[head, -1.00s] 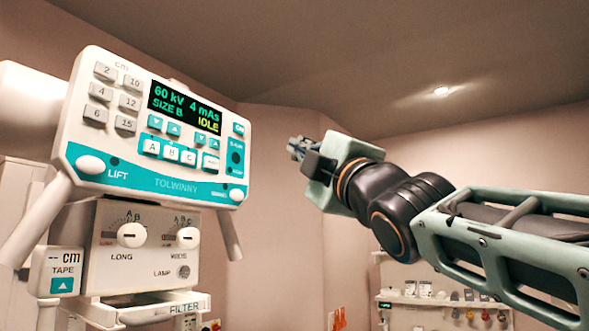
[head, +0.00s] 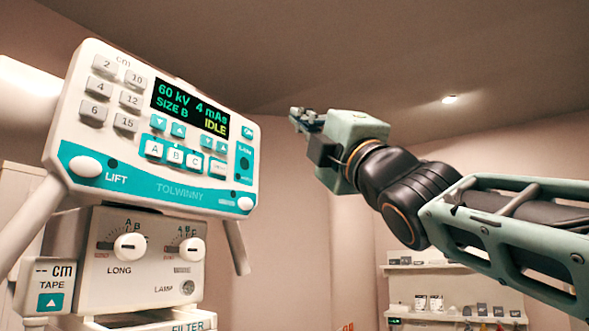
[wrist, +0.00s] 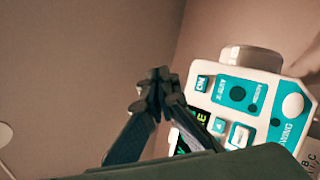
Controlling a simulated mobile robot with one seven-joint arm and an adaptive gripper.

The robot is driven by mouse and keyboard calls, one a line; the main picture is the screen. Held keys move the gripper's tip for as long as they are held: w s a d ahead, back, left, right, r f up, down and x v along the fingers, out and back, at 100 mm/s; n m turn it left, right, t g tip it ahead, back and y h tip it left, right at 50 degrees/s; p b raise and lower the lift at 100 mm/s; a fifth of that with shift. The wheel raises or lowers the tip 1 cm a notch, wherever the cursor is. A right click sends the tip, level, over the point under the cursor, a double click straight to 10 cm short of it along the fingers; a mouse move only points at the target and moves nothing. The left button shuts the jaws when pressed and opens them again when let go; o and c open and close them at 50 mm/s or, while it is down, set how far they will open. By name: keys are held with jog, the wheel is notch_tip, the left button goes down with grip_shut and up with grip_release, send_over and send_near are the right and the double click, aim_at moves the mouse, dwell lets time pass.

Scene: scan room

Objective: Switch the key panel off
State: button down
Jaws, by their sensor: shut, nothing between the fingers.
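The white and teal key panel (head: 135,186) is at the left in the head view. Its dark screen (head: 190,107) is lit and reads 60 kV, 4 mAs, SIZE B, IDLE. A small teal ON key (head: 248,131) sits at its upper right corner. In the wrist view the panel's end (wrist: 262,100) shows at the right, with the ON key (wrist: 202,83) near its edge. My gripper (head: 296,114) is shut and empty, to the right of the panel and apart from it in the head view. In the wrist view its fingertips (wrist: 157,78) are left of the ON key.
Pale handles (head: 236,247) hang under the panel. Shelves with small items (head: 455,290) stand at the back right. The space around my gripper looks clear.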

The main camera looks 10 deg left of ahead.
jog(key=w+a, duration=0.3)
jog(key=a, duration=0.4)
jog(key=shift+a, duration=0.3)
jog(key=shift+w+a, duration=0.15)
dwell(1.1)
jog(key=shift+w+a+b, duration=0.1)
jog(key=shift+a+b, duration=0.2)
jog(key=shift+b, duration=0.05)
jog(key=shift+w+a, duration=0.15)
jog(key=shift+a, duration=0.2)
dwell(0.5)
jog(key=shift+d, duration=0.15)
dwell(0.3)
jog(key=shift+s+d+b, duration=0.3)
jog(key=shift+d, duration=0.3)
jog(key=d, duration=0.1)
jog(key=s+d, duration=0.1)
jog(key=d, duration=0.1)
jog(key=s+d, duration=0.1)
jog(key=shift+d, duration=0.35)
